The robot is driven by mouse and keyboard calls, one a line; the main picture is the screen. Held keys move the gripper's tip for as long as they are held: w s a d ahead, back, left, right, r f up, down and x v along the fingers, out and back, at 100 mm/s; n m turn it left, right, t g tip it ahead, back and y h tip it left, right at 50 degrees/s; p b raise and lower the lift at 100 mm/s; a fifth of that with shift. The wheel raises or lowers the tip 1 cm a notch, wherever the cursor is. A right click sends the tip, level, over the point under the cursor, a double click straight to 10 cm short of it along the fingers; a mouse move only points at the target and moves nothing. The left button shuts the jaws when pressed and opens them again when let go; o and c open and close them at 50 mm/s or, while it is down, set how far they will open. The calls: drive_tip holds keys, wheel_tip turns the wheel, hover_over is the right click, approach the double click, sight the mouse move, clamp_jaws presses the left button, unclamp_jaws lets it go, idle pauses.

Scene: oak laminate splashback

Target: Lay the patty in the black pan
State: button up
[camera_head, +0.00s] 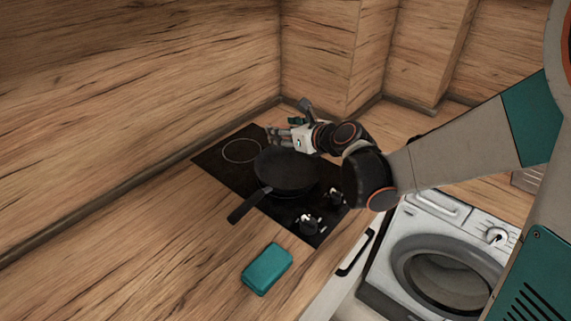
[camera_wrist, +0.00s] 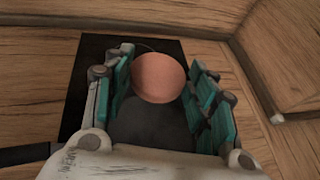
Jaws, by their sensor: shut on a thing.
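The patty (camera_wrist: 158,77) is a round, pinkish-brown disc between the teal finger pads of my gripper (camera_wrist: 162,85) in the wrist view. My gripper is shut on it. In the head view my gripper (camera_head: 284,133) is over the back part of the hob, just behind the black pan (camera_head: 287,172), and I cannot make out the patty there. The pan sits on the hob with its handle pointing to the front left. In the wrist view the dark pan (camera_wrist: 150,122) shows below and between the fingers, partly covered by the patty.
The black hob (camera_head: 222,168) is set in the wooden counter, with one ring bare at left and two knobs (camera_head: 309,222) at the front. A teal block (camera_head: 267,269) lies on the counter in front. A washing machine (camera_head: 440,260) stands at right. Wooden walls rise behind.

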sight(285, 174)
wheel_tip(285, 174, down, 13)
drive_tip(key=b, duration=0.5)
drive_tip(key=shift+r, duration=0.3)
drive_tip(key=o, duration=0.8)
